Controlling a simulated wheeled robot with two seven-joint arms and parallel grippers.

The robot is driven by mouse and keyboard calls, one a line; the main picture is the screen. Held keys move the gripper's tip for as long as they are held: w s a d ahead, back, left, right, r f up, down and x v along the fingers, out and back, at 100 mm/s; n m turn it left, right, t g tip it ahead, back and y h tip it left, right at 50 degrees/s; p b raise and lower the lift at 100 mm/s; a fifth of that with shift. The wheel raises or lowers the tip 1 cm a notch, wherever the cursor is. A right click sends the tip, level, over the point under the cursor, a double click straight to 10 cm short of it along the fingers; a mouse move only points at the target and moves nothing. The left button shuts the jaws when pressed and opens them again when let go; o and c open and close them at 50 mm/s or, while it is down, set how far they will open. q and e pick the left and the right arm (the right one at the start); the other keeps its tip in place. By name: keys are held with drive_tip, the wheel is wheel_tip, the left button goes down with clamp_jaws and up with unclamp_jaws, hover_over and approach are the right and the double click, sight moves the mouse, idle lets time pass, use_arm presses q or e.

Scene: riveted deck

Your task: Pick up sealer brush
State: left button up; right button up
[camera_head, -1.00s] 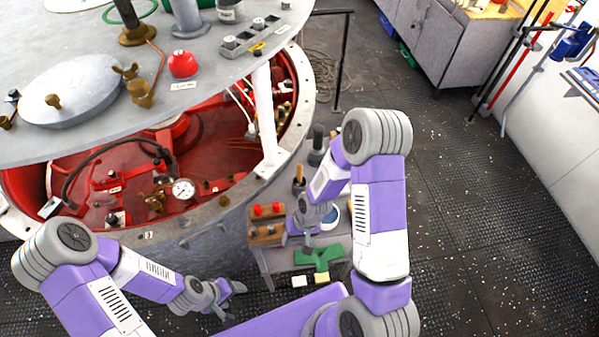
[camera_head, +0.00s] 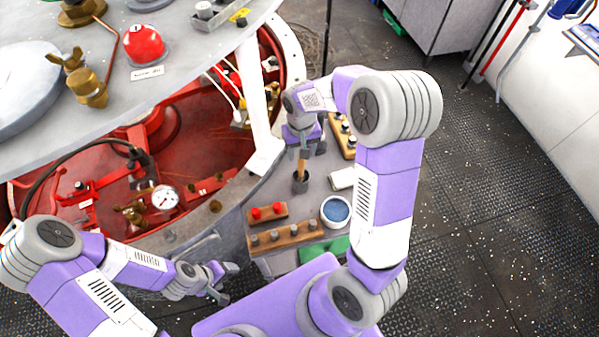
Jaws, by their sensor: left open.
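A wooden handle (camera_head: 301,166), likely the sealer brush, stands upright in a small dark cup (camera_head: 300,184) on the small grey side table; its lower end is hidden in the cup. My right gripper (camera_head: 304,146) points down right at the top of this handle. I cannot tell whether its fingers are around the handle or only in front of it, or how far they are apart. My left gripper (camera_head: 222,284) is open and empty, low at the left of the side table and well away from the handle.
The side table (camera_head: 322,184) also holds a wooden block with red knobs (camera_head: 267,214), a wooden rack with several pegs (camera_head: 285,237), a blue-filled bowl (camera_head: 335,210) and a green item (camera_head: 325,248). The red-lined round vessel (camera_head: 205,205) borders it on the left. Floor at right is clear.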

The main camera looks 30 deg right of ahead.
sight(301, 165)
drive_tip(key=shift+s+f, duration=0.2)
drive_tip(key=shift+f, duration=0.1)
wheel_tip(301, 165, down, 6)
drive_tip(key=shift+f, duration=0.25)
drive_tip(key=shift+w+f, duration=0.2)
drive_tip(key=shift+f, duration=0.3)
clamp_jaws()
